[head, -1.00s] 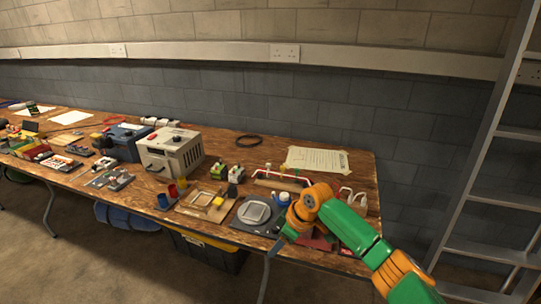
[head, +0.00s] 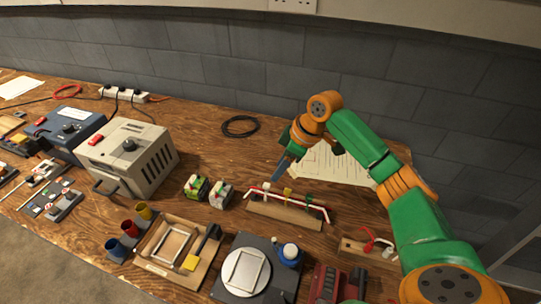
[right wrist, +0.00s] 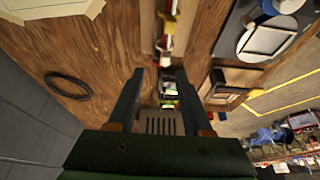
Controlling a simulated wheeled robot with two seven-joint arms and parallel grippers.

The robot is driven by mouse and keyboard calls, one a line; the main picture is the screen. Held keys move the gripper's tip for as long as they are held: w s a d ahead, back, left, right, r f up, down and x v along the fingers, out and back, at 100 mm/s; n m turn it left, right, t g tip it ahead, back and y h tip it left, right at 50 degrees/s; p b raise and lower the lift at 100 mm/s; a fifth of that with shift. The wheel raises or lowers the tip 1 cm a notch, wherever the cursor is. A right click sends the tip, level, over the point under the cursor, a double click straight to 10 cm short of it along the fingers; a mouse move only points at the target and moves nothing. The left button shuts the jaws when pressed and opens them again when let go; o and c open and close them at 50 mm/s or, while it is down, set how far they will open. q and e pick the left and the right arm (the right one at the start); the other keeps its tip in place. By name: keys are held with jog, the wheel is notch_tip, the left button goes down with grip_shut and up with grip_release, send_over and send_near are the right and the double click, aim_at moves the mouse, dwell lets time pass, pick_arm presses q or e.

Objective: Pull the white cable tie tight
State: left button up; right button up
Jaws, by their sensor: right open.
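A wooden block (head: 283,213) carries a red and white cable bundle (head: 320,207) along its top. A white cable tie (head: 266,186) stands at the bundle's left, with a yellow tie (head: 288,190) and a green tie (head: 309,197) further right. My right gripper (head: 278,172) is open and empty, with its fingers above and behind the bundle's left end. In the right wrist view its two fingers (right wrist: 163,72) are spread, and the bundle's near end lies just ahead between them. My left gripper is out of view.
A black cable coil (head: 240,126) and a paper sheet (head: 335,165) lie behind. Two small connector blocks (head: 209,190) stand left of the wooden block. A round plate on a dark base (head: 246,271) and a wooden tray (head: 158,278) are in front.

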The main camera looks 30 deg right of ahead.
aim_at(268, 185)
jog(key=x, duration=0.6)
jog(key=shift+s+a, duration=0.3)
jog(key=shift+a, duration=0.15)
jog(key=shift+w+f, duration=0.15)
grip_shut()
dwell(0.7)
